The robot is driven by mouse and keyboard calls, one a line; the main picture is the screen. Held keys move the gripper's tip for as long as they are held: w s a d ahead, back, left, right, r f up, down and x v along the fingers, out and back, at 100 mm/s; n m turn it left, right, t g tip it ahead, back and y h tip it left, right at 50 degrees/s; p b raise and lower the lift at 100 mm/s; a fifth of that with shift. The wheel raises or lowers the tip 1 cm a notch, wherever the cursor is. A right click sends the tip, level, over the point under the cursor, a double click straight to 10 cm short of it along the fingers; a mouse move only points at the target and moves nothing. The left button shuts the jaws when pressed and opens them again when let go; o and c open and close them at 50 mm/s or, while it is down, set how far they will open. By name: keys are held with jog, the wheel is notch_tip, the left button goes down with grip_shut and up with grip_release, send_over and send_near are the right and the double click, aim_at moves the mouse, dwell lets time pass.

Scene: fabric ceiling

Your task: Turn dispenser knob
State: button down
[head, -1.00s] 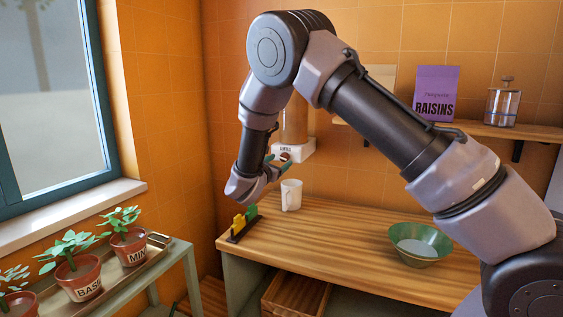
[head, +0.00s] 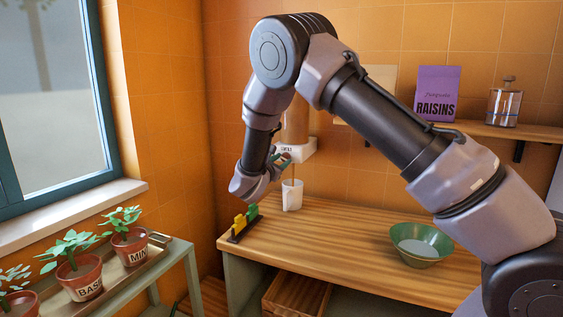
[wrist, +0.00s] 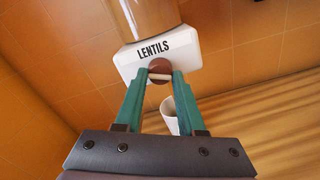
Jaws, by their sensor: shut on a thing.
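The lentil dispenser has a white base (wrist: 190,58) labelled LENTILS under a brown-filled tube, and hangs on the orange wall; the base also shows in the head view (head: 302,150). Its round brown knob (wrist: 160,65) with a pale bar is on the base's front. My gripper (wrist: 160,80) has its teal fingers shut on the knob, one on each side; the head view shows it from the side (head: 284,159). A white mug (head: 292,198) stands on the counter below the dispenser. A thin brown streak seems to run down into the mug.
A yellow and green item in a dark holder (head: 244,222) sits at the counter's left edge. A green bowl (head: 421,243) is on the right of the wooden counter (head: 340,235). Potted plants (head: 88,287) stand at lower left. A shelf holds a raisins bag (head: 437,92) and a jar (head: 504,105).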

jog(key=m, duration=0.2)
jog(key=shift+m, duration=0.4)
jog(key=c, duration=0.5)
grip_release()
jog(key=v, duration=1)
jog(key=shift+s+a, duration=0.1)
jog(key=shift+s, duration=0.3)
dwell(0.8)
